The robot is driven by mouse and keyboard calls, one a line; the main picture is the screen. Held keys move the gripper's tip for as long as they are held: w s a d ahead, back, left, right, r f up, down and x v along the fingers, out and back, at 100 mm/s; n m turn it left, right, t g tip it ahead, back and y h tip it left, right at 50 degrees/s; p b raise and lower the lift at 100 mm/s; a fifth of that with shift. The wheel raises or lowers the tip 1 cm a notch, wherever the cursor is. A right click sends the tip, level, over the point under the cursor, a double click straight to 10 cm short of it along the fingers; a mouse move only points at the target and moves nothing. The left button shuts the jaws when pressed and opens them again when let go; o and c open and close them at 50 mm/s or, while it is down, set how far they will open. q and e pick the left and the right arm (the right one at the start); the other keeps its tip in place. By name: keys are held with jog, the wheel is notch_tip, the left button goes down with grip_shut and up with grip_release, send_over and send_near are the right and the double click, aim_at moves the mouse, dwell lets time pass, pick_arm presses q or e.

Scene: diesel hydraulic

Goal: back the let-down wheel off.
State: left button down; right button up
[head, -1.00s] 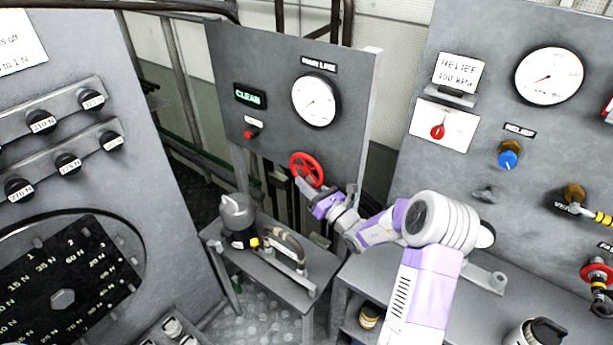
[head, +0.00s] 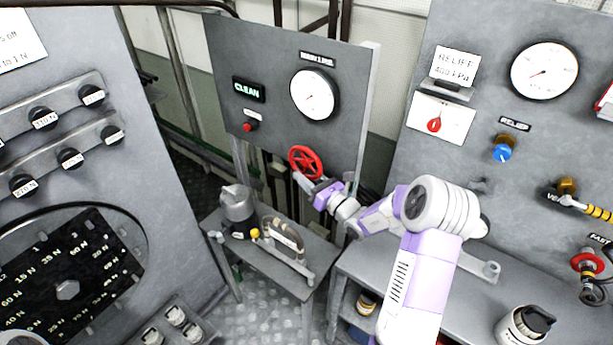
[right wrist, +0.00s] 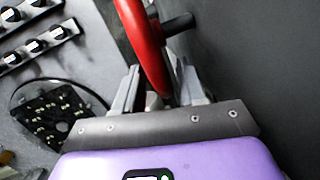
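The red let-down wheel (head: 306,162) is on the grey panel below the main line gauge (head: 314,94). My right gripper (head: 299,178) is at the lower left edge of the wheel. In the right wrist view, the red wheel rim (right wrist: 146,42) passes between the two fingers of my right gripper (right wrist: 160,92). The fingers stand apart, with a gap visible beside the rim. The wheel's hub side and the far panel face are partly hidden. My left gripper is not in view.
A lit CLEAN sign (head: 249,90) and a red button (head: 250,127) are left of the gauge. A small stand (head: 262,262) with a grey pump-like unit (head: 238,208) is below. The relief panel (head: 412,150) and bench are at right.

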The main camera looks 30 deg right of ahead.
jog(key=v, duration=0.7)
jog(key=shift+s, duration=0.25)
jog(key=a+f+n+g+y, duration=0.1)
jog(key=a+f, duration=0.1)
jog(key=a, duration=0.1)
jog(key=a+f+n+g+y, duration=0.1)
jog(key=a+f, duration=0.1)
jog(key=a+f+n+g+y+b, duration=0.1)
jog(key=a+f+g+y, duration=0.1)
jog(key=a+f, duration=0.1)
jog(key=shift+s+a+n, duration=0.3)
jog(key=shift+s, duration=0.1)
jog(key=s+a+f+n+g+h+b, duration=0.1)
jog(key=s+a+f+n+g, duration=0.4)
jog(key=f+n, duration=0.4)
jog(key=s+a+f+n+g+h+b, duration=0.1)
jog(key=s+a+f+n+g, duration=0.3)
jog(key=s+a+f+n, duration=0.3)
jog(key=s+a+f+n+g+h+b, duration=0.1)
jog(key=s+a+f+n+g, duration=0.4)
jog(key=f+n, duration=0.7)
jog(key=s+a+n, duration=0.1)
jog(key=s+a, duration=0.1)
jog(key=s, duration=0.1)
jog(key=shift+f+n+g+h, duration=0.3)
jog(key=shift+f, duration=0.1)
